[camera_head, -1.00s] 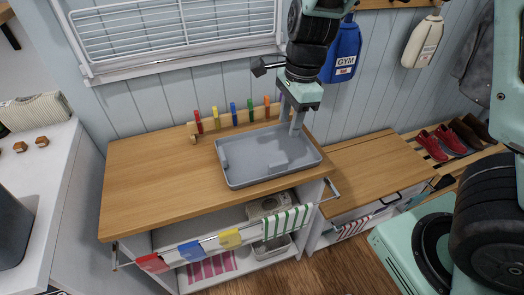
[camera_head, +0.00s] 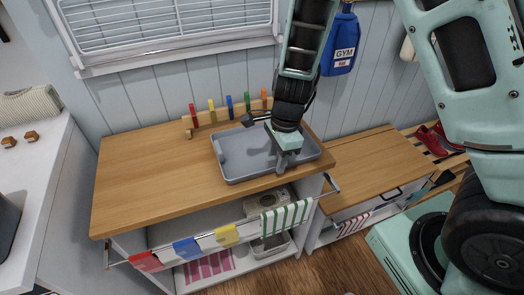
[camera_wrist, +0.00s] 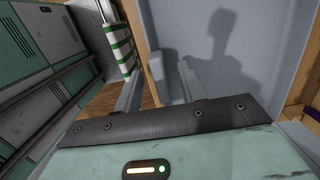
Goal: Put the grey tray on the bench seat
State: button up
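The grey tray (camera_head: 235,165) lies flat on the higher wooden cabinet top (camera_head: 140,180). It looks empty, with a low rim. My gripper (camera_head: 284,166) points down at the tray's front rim, right of its middle. In the wrist view my fingers (camera_wrist: 158,90) stand apart, one by the tray's outer side and one toward its inside. The tray floor (camera_wrist: 235,45) fills the right of that view. I cannot tell whether the fingers touch the rim. The bench seat (camera_head: 380,165) is the lower wooden top to the right, and its visible part is bare.
Coloured pegs (camera_head: 230,106) stand on a rack behind the tray. Striped and coloured cloths (camera_head: 286,217) hang on a rail along the cabinet front. A blue GYM bag (camera_head: 342,45) hangs on the wall. Red shoes (camera_head: 430,140) sit beyond the bench seat.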

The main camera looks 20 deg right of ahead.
jog(key=shift+f, duration=0.3)
grip_shut()
jog(key=shift+r, duration=0.1)
